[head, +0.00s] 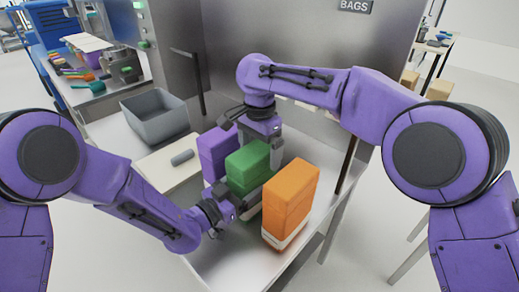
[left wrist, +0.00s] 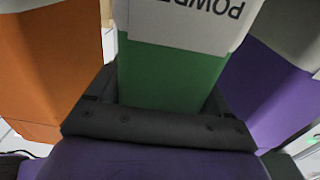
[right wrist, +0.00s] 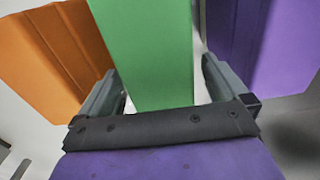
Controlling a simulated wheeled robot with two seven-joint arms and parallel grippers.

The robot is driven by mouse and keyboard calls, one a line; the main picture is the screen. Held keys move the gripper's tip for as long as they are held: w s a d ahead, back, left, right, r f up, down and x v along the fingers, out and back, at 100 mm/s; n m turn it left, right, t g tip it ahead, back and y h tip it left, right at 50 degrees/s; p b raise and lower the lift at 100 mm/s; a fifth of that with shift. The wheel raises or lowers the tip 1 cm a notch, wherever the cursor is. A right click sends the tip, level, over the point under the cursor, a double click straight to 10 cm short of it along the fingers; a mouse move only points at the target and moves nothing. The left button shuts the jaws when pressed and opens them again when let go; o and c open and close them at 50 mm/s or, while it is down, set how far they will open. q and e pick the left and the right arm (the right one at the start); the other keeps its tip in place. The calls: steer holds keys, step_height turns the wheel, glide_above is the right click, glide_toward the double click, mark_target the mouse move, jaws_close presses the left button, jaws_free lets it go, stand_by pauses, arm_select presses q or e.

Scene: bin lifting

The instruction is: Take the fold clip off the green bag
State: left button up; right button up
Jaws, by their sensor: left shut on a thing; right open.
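The green bag (head: 247,170) stands upright between the purple bag (head: 212,150) and the orange bag (head: 291,198). My left gripper (head: 234,198) is shut on the lower part of the green bag, which also fills its jaws in the left wrist view (left wrist: 165,75). My right gripper (head: 261,142) is open at the top of the green bag. In the right wrist view, its grey fingers stand on either side of the green bag (right wrist: 150,55), with gaps. No clip shows clearly on the green bag; its top is partly hidden by my right gripper.
A small grey rounded piece (head: 182,157) lies on a pale board (head: 160,172) to the left; I cannot tell whether it is a clip. A grey open bin (head: 150,125) stands behind it. A metal panel marked BAGS (head: 310,40) rises at the back. The front of the table is bare.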

mark_target(260, 147)
arm_select(q)
steer(key=shift+f, duration=0.15)
steer(key=shift+s, duration=0.1)
arm_select(e)
steer(key=c, duration=1.2)
steer(key=shift+o, duration=0.2)
steer(key=shift+r, duration=0.2)
steer(key=shift+r, duration=0.9)
steer(key=shift+r, duration=0.1)
steer(key=shift+r, duration=1.95)
arm_select(q)
steer(key=o, duration=1.4)
